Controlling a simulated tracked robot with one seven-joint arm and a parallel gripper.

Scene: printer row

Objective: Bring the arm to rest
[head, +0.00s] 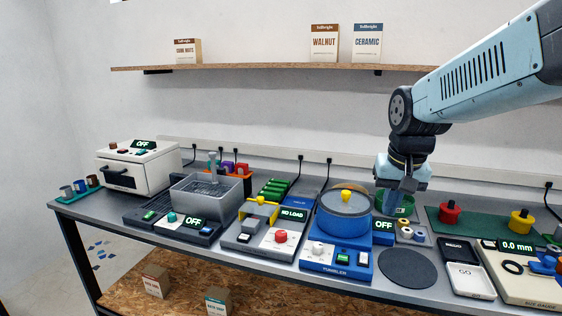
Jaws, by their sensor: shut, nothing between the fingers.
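My arm reaches in from the upper right and bends down at the wrist. My gripper (391,204) points down over the back of the bench, just right of the blue tumbler (344,222). It is shut and empty. A green bowl (406,203) is right behind or beside the fingertips; I cannot tell whether they touch it.
The grey bench (290,262) is crowded. A white oven (138,168), a clear-walled bath (207,196), a NO LOAD machine (262,235), a round dark mat (407,268), NOGO (459,251) and GO (468,281) trays and a gauge (525,270) stand there. A shelf (250,67) holds boxes above.

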